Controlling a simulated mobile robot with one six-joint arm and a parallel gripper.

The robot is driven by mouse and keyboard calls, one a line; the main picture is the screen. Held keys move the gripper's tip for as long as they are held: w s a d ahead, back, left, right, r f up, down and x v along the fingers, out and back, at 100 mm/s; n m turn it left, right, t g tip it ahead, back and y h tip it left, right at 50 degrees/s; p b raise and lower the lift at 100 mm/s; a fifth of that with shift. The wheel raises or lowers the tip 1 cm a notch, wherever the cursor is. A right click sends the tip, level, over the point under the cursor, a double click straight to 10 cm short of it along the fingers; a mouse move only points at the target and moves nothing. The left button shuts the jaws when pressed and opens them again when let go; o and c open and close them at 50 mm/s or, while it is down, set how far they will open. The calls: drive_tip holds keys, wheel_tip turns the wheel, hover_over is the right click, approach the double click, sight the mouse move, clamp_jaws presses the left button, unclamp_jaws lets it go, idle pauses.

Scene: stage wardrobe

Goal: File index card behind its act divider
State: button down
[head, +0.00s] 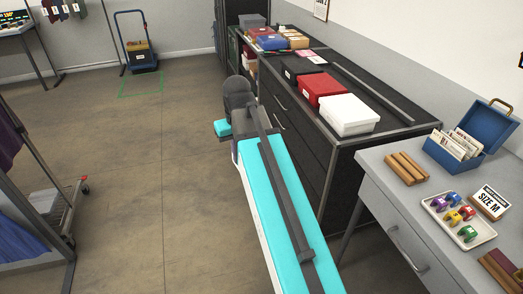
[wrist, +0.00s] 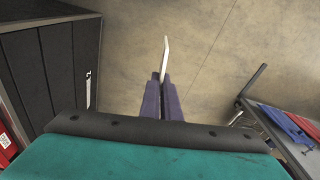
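The blue card box (head: 486,118) stands open on the grey desk at the right of the head view, its lid tilted back. Cream cards and dividers (head: 461,143) stand upright in it; their writing is too small to read. In the wrist view my gripper (wrist: 163,82) has its two purple fingers close together, shut on a thin white card (wrist: 165,56) seen nearly edge-on. The card sticks out past the fingertips above the open floor, well away from the box. My gripper's fingers and the card are hidden in the head view.
A black drawer cabinet (head: 338,180) carries red and white boxes.

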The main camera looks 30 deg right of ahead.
drive_tip(key=w+a+f, duration=0.2)
drive_tip(key=a, duration=0.9)
drive_tip(key=shift+w+a, duration=0.15)
drive_tip(key=shift+w, duration=0.2)
drive_tip(key=shift+s, duration=0.1)
